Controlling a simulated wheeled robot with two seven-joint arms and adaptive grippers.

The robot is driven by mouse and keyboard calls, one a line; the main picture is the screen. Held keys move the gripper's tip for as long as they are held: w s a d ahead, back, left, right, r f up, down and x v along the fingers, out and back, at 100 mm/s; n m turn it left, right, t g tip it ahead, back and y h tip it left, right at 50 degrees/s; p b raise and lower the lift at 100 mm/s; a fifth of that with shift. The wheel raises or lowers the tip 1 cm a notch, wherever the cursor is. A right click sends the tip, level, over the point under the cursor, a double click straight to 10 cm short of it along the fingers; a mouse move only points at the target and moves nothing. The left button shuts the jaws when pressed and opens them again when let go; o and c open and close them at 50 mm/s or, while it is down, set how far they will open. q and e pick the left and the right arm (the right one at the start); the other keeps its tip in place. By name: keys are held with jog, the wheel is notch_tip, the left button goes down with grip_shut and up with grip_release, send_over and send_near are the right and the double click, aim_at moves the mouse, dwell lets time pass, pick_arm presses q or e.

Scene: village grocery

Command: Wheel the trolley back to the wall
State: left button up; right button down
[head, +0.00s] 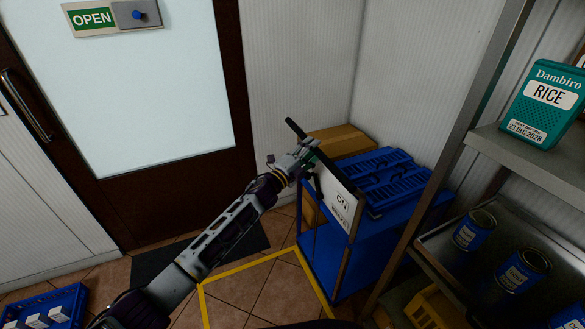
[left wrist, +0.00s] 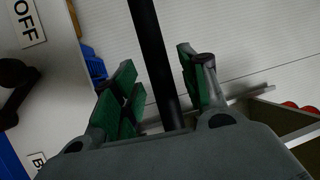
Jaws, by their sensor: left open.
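The trolley (head: 326,262) is blue and stands right of centre in the head view, in the corner beside the shelving. Its black push bar (head: 294,127) slants along its near left side, above a white panel (head: 335,194) marked ON. In the left wrist view, the black bar (left wrist: 146,38) runs between the green-padded fingers, and the panel's OFF label (left wrist: 27,21) shows. My left gripper (head: 308,152) is open around the bar, with a gap on at least one side. Whether a finger touches the bar, I cannot tell. My right gripper is out of view.
A blue crate (head: 376,166) lies on the trolley and a cardboard box (head: 340,140) is behind it. Yellow floor lines (head: 241,268) mark an area left of the trolley. Shelving (head: 540,165) stands close on the right. A dark mat (head: 160,262) lies by the door (head: 140,100).

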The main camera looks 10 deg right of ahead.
pick_arm(q)
jog(key=v, duration=1)
jog(key=shift+n, duration=0.3)
dwell(0.5)
